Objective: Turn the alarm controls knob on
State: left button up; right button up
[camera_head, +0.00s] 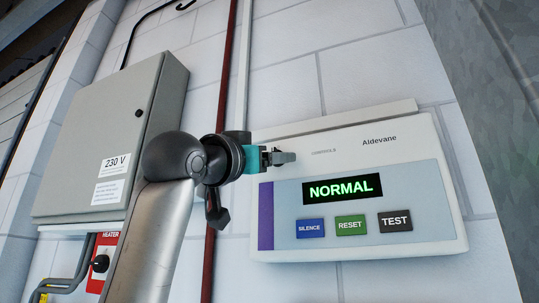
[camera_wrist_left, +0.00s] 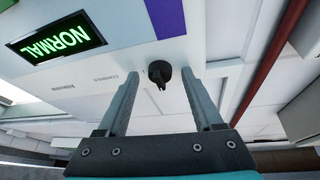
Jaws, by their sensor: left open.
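The white alarm panel (camera_head: 440,170) hangs on the wall, with a lit green "NORMAL" display (camera_head: 342,188). The panel also shows in the left wrist view (camera_wrist_left: 120,62). The black alarm controls knob (camera_wrist_left: 159,73) sits on the panel by the small "CONTROLS" label, in the left wrist view. In the head view the knob is hidden behind my gripper. My left gripper (camera_head: 288,157) is at the panel's upper left. In the left wrist view its fingers (camera_wrist_left: 160,82) are open, with the knob near the gap between their tips. I cannot tell whether they touch it. My right gripper is not in view.
Silence (camera_head: 310,228), reset (camera_head: 351,225) and test (camera_head: 395,221) buttons line the panel below the display. A grey 230 V cabinet (camera_head: 90,140) hangs at left, above a red heater switch (camera_head: 101,263). A red pipe (camera_head: 222,80) runs down the wall between cabinet and panel.

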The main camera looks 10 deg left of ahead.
pick_arm(q)
grip_shut()
dwell(0.4)
jog(key=shift+a+m+h, duration=0.1)
jog(key=shift+m+h, duration=0.3)
jog(key=shift+m, duration=0.2)
jog(key=shift+a+r+m+g+h, duration=0.15)
jog(key=shift+m+g, duration=1.05)
jog(key=shift+m, duration=1.95)
jog(key=shift+d+r+m+g+h, duration=0.1)
jog(key=shift+r+m+g, duration=0.2)
jog(key=shift+m+g, duration=1.85)
jog(key=shift+a+r+m+g+h, duration=0.1)
jog(key=shift+r+m+g, duration=0.15)
jog(key=shift+m, duration=3.85)
grip_release()
jog(key=shift+a, duration=0.1)
